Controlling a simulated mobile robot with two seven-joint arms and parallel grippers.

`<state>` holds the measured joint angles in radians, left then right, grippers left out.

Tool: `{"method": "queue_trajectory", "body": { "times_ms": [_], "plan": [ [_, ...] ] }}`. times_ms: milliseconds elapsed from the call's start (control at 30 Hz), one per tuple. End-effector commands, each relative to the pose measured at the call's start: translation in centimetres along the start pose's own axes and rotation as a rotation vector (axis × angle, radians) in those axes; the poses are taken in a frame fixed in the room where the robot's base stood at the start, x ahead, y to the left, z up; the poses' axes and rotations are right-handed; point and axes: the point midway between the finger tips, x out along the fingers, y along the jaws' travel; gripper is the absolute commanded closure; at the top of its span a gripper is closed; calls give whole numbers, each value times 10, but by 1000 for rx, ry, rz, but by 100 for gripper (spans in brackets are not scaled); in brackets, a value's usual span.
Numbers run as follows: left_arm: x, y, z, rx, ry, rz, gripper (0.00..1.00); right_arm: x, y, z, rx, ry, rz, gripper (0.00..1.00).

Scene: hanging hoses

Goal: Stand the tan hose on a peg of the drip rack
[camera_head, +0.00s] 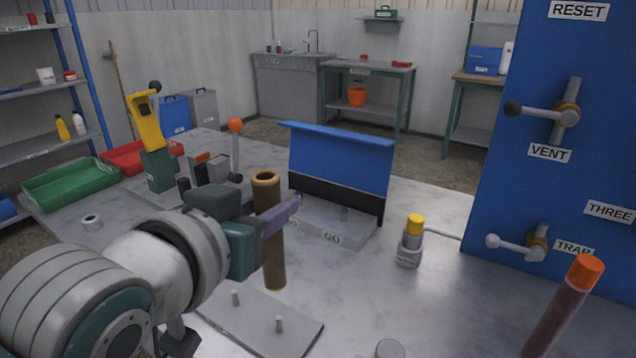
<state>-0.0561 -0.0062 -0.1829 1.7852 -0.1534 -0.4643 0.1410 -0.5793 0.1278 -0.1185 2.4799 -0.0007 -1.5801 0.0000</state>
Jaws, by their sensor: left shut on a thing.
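The tan hose (274,262) is a short brown upright tube with a lighter open top rim. My left gripper (288,211) comes in from the left and is shut around the hose's upper middle with its purple fingers. My right gripper is not in view.
A blue-backed stand (341,160) marked GO is behind the hose. A dark red tube with an orange end (565,305) rises at lower right, before the blue lever panel (530,200). Green (70,187) and red trays lie left.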

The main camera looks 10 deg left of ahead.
Motion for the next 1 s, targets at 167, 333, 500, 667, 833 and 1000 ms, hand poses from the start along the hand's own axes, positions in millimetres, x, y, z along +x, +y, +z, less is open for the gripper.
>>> {"method": "queue_trajectory", "body": {
  "times_ms": [167, 333, 500, 667, 833, 1000],
  "plan": [
    [-1, 0, -2, -2, -1, -3, 100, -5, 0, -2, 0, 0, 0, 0],
    [4, 0, 12, -1, -1, -4, 100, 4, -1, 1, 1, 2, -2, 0],
    [9, 0, 29, -1, -1, -4, 100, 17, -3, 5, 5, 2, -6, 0],
    [14, 0, 44, -1, 0, -4, 100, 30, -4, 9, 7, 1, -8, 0],
    [17, 0, 55, -1, -1, -4, 100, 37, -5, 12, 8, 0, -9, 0],
    [17, 0, 56, -1, 0, -4, 100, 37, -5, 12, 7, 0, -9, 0]
  ]
}}
